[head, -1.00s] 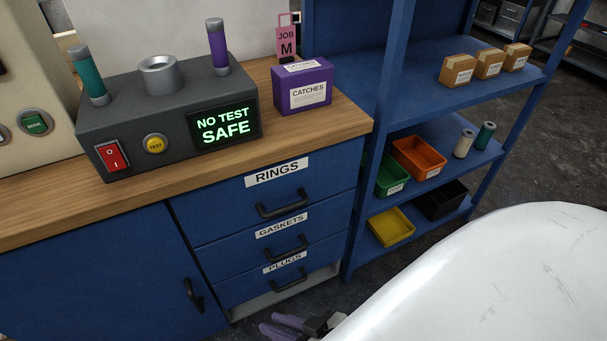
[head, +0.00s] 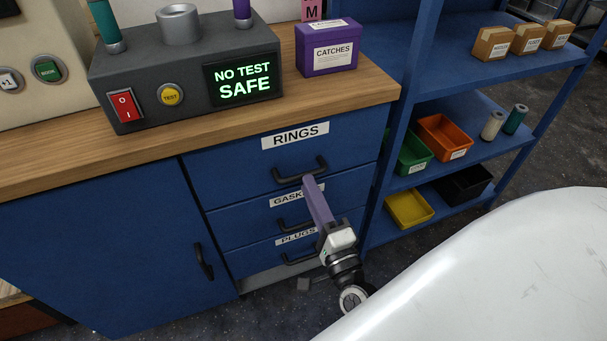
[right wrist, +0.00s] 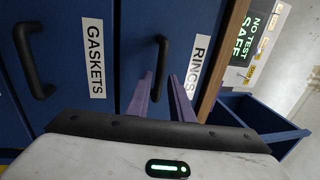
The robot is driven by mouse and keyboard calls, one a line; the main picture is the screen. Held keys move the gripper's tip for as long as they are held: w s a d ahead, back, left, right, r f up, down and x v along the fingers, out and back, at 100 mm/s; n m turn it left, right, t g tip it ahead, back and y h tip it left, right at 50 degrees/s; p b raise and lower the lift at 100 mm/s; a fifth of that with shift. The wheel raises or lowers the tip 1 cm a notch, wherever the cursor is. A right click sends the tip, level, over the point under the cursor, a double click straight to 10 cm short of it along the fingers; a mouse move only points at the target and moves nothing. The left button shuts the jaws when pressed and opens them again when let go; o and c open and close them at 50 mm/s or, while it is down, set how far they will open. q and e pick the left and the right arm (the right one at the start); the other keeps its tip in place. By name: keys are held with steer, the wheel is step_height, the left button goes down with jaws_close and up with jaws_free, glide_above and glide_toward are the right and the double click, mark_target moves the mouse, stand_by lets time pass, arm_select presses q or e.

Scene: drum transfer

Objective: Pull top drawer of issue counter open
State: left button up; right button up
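The issue counter (head: 150,225) is a blue cabinet with a wooden top. Its top drawer (head: 240,165), labelled RINGS, is shut and has a black bar handle (head: 300,172). My right gripper (head: 309,182) comes up from below, its purple fingers overlapping the lower right end of that handle in the head view. In the right wrist view, the two fingers (right wrist: 162,80) are parted and empty, pointing toward the RINGS handle (right wrist: 160,50), which stands just beyond the tips. Contact cannot be told. The gripper partly hides the GASKETS label. My left gripper is not in view.
Below are the GASKETS (head: 235,202) and PLUGS drawers, both shut, and a cupboard door (head: 110,240) at left. The NO TEST SAFE unit (head: 190,75) and purple CATCHES box (head: 326,50) stand on top. A blue shelf rack (head: 400,100) with bins stands close right.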

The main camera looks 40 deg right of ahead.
mark_target(303, 174)
steer(key=shift+x, duration=2.3)
steer(key=shift+c, duration=0.4)
jaws_close()
steer(key=shift+a, duration=0.1)
